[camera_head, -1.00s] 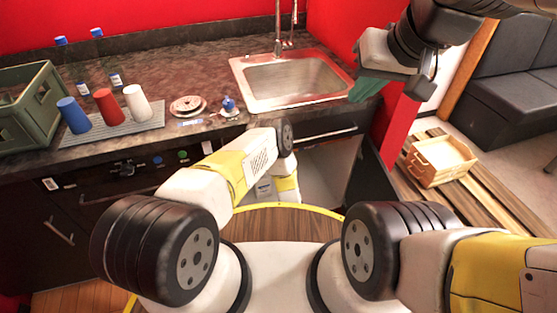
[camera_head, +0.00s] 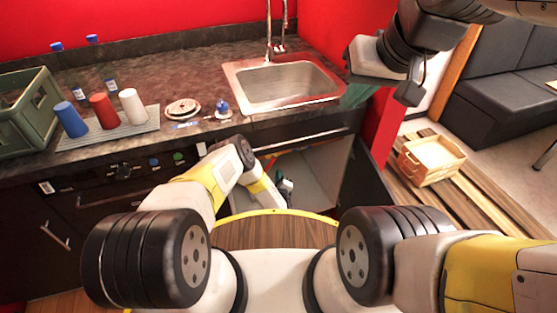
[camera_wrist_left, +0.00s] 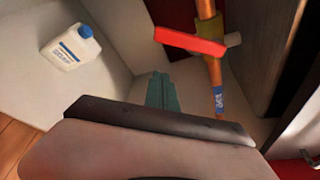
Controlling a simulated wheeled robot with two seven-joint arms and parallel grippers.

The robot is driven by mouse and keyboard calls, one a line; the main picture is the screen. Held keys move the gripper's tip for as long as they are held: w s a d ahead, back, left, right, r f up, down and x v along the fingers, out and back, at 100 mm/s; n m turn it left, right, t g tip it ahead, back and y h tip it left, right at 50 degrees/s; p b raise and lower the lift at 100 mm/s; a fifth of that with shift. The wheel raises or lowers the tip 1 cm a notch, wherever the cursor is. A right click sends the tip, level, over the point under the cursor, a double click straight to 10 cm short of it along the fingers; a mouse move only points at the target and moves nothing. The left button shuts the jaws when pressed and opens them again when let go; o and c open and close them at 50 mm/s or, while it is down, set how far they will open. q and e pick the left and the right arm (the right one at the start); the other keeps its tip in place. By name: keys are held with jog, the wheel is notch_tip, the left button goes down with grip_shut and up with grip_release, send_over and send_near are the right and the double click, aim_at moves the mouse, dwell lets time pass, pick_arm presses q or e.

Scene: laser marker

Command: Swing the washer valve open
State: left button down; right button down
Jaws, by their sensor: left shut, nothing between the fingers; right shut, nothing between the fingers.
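The valve's red lever (camera_wrist_left: 190,40) shows in the left wrist view, lying crosswise to an upright copper pipe (camera_wrist_left: 208,12) with a blue label low down. My left gripper (camera_wrist_left: 162,92) has its green fingers shut and empty, below and left of the lever and apart from it. In the head view my left gripper (camera_head: 285,187) is inside the open cabinet under the sink, partly hidden by the arm. My right gripper (camera_head: 356,92) is shut and empty, raised near the counter's right end.
A white bottle with a blue cap (camera_wrist_left: 72,48) stands in the cabinet. The open cabinet door (camera_head: 370,180) is at the right. The sink (camera_head: 280,82) is above. Cups and a green crate (camera_head: 30,115) occupy the counter's left. A wooden box (camera_head: 432,160) sits at right.

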aim_at(269, 164)
pick_arm(q)
jog(key=a+r, duration=0.1)
jog(key=s+a+r, duration=0.1)
jog(key=a, duration=0.1)
jog(key=shift+r, duration=0.2)
dwell(0.4)
